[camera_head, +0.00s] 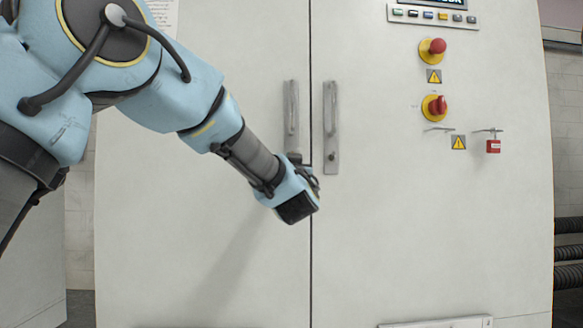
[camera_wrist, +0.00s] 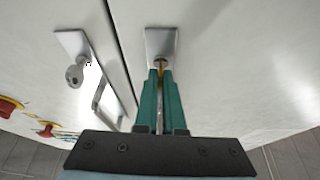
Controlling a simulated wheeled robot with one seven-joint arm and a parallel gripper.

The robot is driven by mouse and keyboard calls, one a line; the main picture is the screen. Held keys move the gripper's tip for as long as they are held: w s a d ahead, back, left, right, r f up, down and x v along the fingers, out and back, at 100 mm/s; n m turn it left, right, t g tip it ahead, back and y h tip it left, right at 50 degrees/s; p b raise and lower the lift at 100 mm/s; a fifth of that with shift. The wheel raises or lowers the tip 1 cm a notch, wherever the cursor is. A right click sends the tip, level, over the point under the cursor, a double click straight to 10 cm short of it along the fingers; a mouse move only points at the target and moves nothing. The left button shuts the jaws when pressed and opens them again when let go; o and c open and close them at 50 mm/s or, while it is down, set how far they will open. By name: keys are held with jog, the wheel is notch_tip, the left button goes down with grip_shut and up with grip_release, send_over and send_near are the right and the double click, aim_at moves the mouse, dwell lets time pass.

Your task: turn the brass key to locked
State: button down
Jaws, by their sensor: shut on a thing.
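The brass key (camera_wrist: 161,64) stands in the lock at the lower end of a metal plate (camera_wrist: 160,43) on the cabinet door, in the wrist view. The teal fingers of my gripper (camera_wrist: 160,82) are shut on it from both sides and hide most of it. The key's turn angle cannot be read. In the head view my gripper (camera_head: 306,177) is at the bottom of the left door's handle plate (camera_head: 291,108). The key and lock are hidden there behind my wrist.
The right door has its own handle (camera_head: 330,112). Red knobs on yellow bases (camera_head: 434,107) and a red padlock (camera_head: 493,146) are farther right.

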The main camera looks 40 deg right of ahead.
jog(key=shift+n+t+y, duration=0.4)
jog(key=shift+n+y, duration=0.1)
jog(key=shift+n, duration=0.5)
jog(key=c, duration=1)
grip_release()
jog(key=v, duration=1)
jog(key=shift+s+a+f, duration=0.2)
jog(key=shift+s+f, duration=0.05)
jog(key=shift+s, duration=0.05)
